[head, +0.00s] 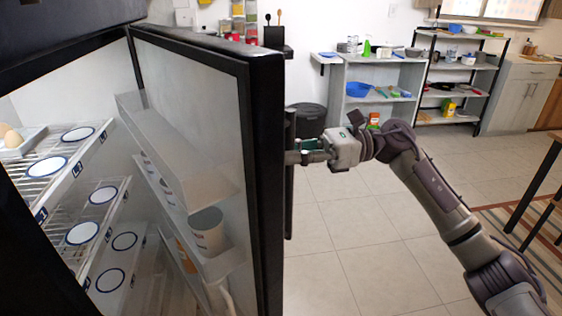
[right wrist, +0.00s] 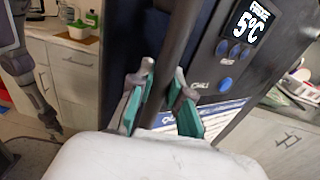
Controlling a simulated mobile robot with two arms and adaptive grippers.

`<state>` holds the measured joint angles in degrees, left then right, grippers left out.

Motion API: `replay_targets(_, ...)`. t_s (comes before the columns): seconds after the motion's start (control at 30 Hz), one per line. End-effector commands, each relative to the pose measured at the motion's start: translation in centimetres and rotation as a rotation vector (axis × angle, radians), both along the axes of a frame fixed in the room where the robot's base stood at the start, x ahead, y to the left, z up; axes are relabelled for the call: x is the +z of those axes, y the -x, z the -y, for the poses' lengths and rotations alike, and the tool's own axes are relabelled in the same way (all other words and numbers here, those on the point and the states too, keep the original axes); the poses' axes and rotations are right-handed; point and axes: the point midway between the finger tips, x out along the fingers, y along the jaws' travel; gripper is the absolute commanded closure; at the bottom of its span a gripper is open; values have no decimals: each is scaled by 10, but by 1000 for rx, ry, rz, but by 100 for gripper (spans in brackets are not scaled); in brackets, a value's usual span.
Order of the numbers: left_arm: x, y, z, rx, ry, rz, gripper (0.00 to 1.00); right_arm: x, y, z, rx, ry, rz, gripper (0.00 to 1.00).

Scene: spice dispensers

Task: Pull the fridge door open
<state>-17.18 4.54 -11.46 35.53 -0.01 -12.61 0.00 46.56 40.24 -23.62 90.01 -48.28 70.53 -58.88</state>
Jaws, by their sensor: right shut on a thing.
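The fridge door (head: 263,150) stands open in the head view, its edge toward me and its inner shelves showing. The dark vertical door handle (head: 290,180) is on its outer face, at the right. My right gripper (head: 300,157) is at the handle, coming from the right. In the right wrist view its two green-padded fingers (right wrist: 165,105) are on either side of the handle bar (right wrist: 174,50), shut on it. A temperature display reading 5°C (right wrist: 256,22) is on the door's outer face.
Inside the fridge are wire shelves (head: 85,200) with round marked spots, and eggs (head: 11,137) at the far left. The tiled floor (head: 360,240) right of the door is clear. Shelving (head: 375,75) stands farther back.

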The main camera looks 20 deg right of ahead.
Motion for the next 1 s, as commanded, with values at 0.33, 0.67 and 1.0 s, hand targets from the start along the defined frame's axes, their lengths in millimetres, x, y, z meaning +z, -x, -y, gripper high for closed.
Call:
replay_targets(0.33,0,0,-1,0,-1,0,53,0,0,1,-1,1,1,100)
replay_targets(0.67,0,0,-1,0,-1,0,53,0,0,1,-1,1,0,57)
replay_targets(1.0,0,1,-2,-1,-2,-1,53,-1,0,22,-5,3,-1,57)
